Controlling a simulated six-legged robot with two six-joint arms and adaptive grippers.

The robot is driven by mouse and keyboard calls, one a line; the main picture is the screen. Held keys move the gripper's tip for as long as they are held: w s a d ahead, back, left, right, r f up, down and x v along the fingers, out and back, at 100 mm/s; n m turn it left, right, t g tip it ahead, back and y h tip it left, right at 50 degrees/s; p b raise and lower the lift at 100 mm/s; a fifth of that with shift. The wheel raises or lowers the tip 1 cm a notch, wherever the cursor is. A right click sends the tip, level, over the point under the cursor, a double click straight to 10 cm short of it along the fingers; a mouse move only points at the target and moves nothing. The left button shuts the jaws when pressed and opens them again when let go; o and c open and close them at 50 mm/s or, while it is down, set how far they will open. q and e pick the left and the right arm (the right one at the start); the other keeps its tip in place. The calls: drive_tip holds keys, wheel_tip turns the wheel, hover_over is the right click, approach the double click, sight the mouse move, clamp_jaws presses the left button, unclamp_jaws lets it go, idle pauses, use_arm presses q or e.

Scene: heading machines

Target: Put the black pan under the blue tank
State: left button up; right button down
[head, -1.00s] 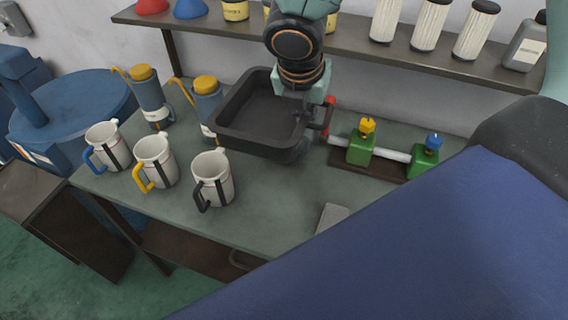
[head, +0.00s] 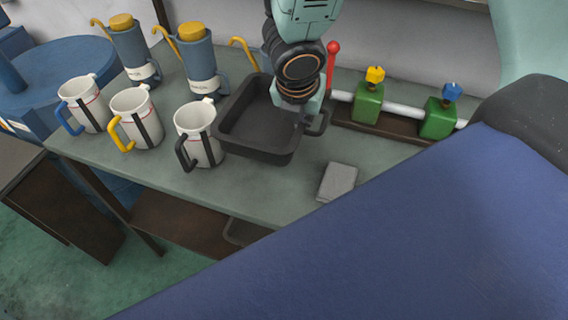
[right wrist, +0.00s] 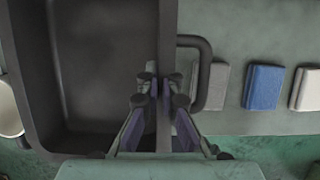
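The black pan (head: 258,128) is a deep rectangular tray with a side handle, above the front part of the bench; I cannot tell its exact height. My right gripper (head: 302,112) comes down from above onto the pan's handle side. In the right wrist view its fingers (right wrist: 163,108) straddle the wall of the pan (right wrist: 95,60), beside the handle, and look shut on it. The blue tank (head: 62,82) is a round blue vessel at the left, beyond the bench's left end. My left gripper is not in view.
White mugs (head: 198,135) stand just left of the pan, with blue cans (head: 198,65) behind. A pipe with green valves (head: 368,103) lies at the back right. A grey block (head: 338,182) lies right of the pan. The bench front (head: 250,198) is clear.

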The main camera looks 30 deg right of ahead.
drive_tip(key=f+b, duration=0.1)
drive_tip(key=f, duration=0.1)
drive_tip(key=f+b, duration=0.2)
drive_tip(key=f, duration=0.1)
drive_tip(key=shift+w+a, duration=0.2)
drive_tip(key=shift+w+d+f, duration=0.1)
drive_tip(key=shift+f, duration=0.05)
drive_tip(key=f+b, duration=0.2)
drive_tip(key=f, duration=0.1)
drive_tip(key=shift+s+b, duration=0.4)
drive_tip(key=shift+w+f, duration=0.1)
drive_tip(key=shift+f, duration=0.25)
drive_tip(key=shift+w+f, duration=0.25)
drive_tip(key=shift+s+r, duration=0.1)
drive_tip(key=shift+s, duration=0.05)
drive_tip(key=shift+s+b, duration=0.2)
drive_tip(key=shift+b, duration=0.2)
drive_tip(key=c, duration=1.6)
unclamp_jaws()
drive_tip(key=shift+w+f, duration=0.25)
drive_tip(key=shift+o, duration=0.4)
drive_tip(key=shift+s+r, duration=0.1)
drive_tip(key=shift+s, duration=0.05)
